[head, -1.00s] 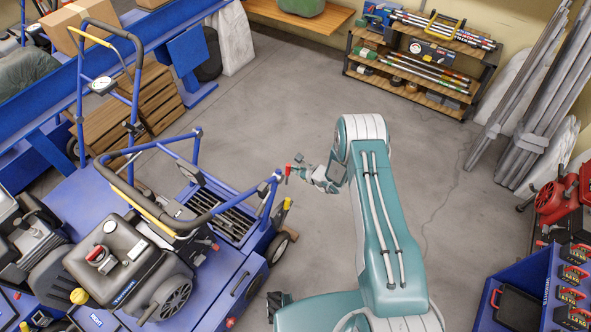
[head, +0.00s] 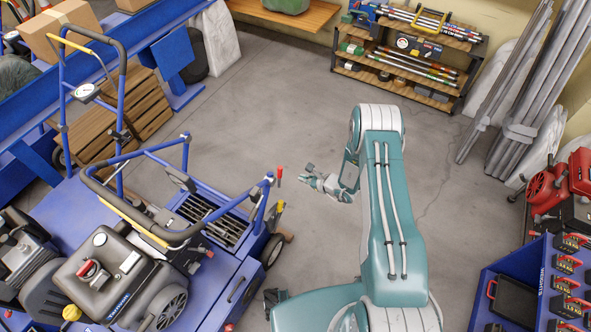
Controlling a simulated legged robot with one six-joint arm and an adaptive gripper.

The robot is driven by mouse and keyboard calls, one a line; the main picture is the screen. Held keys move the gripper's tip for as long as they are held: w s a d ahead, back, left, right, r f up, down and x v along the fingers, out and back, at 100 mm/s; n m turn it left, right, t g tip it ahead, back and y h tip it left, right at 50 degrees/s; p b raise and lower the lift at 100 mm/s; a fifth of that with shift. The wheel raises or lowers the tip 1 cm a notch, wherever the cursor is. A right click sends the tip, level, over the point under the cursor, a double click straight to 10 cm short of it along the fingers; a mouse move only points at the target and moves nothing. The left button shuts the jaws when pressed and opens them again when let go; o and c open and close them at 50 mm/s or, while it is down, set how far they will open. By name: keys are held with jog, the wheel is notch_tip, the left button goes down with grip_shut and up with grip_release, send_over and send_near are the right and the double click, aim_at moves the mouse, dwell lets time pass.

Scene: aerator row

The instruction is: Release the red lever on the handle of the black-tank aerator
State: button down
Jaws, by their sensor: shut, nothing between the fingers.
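The black-tank aerator (head: 104,280) stands at the lower left, with a blue tube frame and a black-gripped handle (head: 146,232). The small red lever (head: 280,177) shows by the right end of the handle frame and looks roughly upright in the picture. A yellow part (head: 280,206) sits just below it. My gripper (head: 307,178) is to the right of the red lever, with a small gap of floor between them. Its fingers point left towards the lever and are shut on nothing. The lever's pivot is too small to make out.
Another blue-framed machine with a gauge (head: 86,92) stands behind at the left, by wooden crates (head: 110,125). A shelf rack (head: 400,85) is at the back, grey poles (head: 530,100) at the right, and a blue battery stand (head: 540,285) at lower right. The middle floor is clear.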

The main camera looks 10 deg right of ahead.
jog(key=s, duration=0.1)
jog(key=s+d, duration=0.1)
jog(key=s, duration=0.1)
jog(key=shift+s+r, duration=0.1)
jog(key=shift+r, duration=0.05)
jog(key=shift+d, duration=0.1)
jog(key=s+a+r+n+g+y, duration=0.15)
jog(key=r+n, duration=0.25)
jog(key=r, duration=0.7)
jog(key=s+a+r+n+g, duration=0.25)
jog(key=r+n, duration=0.25)
jog(key=r, duration=0.5)
jog(key=s+a+r+n+g, duration=0.1)
jog(key=a+r+n+g, duration=0.2)
jog(key=r, duration=0.8)
jog(key=s+d+r+n+t+h, duration=0.1)
jog(key=s+d+r+n+h, duration=0.2)
jog(key=s+r, duration=0.3)
jog(key=s+d+r+n+t+h, duration=0.1)
jog(key=s+d+r+n+h, duration=0.2)
jog(key=s, duration=0.6)
jog(key=s+d+r+n+t+h, duration=0.1)
jog(key=s+d+r+n+h, duration=0.2)
jog(key=s+r, duration=0.5)
jog(key=r+n+h, duration=0.1)
jog(key=n, duration=0.1)
jog(key=shift+s+d+n+t, duration=0.15)
jog(key=shift+s+n+t, duration=0.2)
jog(key=shift+n+t, duration=0.05)
